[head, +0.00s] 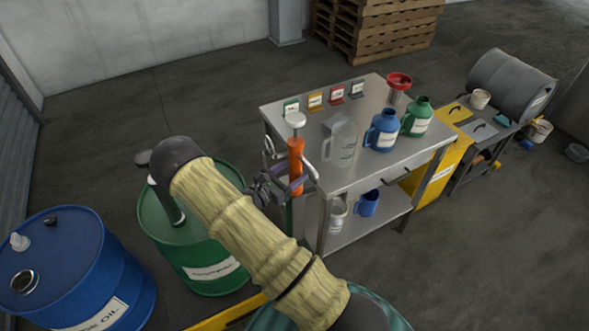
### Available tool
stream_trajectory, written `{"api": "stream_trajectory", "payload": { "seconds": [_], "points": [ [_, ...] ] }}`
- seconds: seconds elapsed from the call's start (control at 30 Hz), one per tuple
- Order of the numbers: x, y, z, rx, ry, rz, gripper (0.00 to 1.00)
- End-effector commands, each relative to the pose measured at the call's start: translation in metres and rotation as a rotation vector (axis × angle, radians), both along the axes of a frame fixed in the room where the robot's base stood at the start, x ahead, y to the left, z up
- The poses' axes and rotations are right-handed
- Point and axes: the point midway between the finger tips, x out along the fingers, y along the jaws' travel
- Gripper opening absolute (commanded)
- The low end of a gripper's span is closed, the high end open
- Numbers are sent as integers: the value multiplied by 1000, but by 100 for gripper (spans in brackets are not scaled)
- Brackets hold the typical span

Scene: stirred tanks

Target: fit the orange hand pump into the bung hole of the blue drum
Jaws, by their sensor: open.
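The orange hand pump (296,166) stands upright at the left end of the steel table, with a pale knob on top. My gripper (284,180) is open at the pump's body. Whether its fingers are around the pump or just beside it, I cannot tell. The pump's lower end is partly hidden. The blue drum (122,275) stands at the lower left, cut by the picture edge. Its top has a dark ringed round opening (25,281), a white fitting (19,243) and a small black cap (50,221).
A green drum (205,268) stands between the blue drum and the table, partly behind my arm. The steel table (376,172) holds a clear jug (341,142), a blue jug (382,130), a green jug (417,117) and a red funnel (398,81). A grey drum (510,84) lies at right.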

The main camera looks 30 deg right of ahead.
Motion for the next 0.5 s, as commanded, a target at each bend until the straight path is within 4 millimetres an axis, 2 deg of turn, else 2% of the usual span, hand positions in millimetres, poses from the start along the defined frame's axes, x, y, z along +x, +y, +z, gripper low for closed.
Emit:
{"api": "stream_trajectory", "payload": {
  "seconds": [0.13, 0.43, 0.5],
  "points": [
    [3, -12, 0, 0, 1, 0, 62],
    [4, -13, 0, 0, 0, 0, 62],
    [4, -13, 0, 0, 0, 0, 49]
  ]
}}
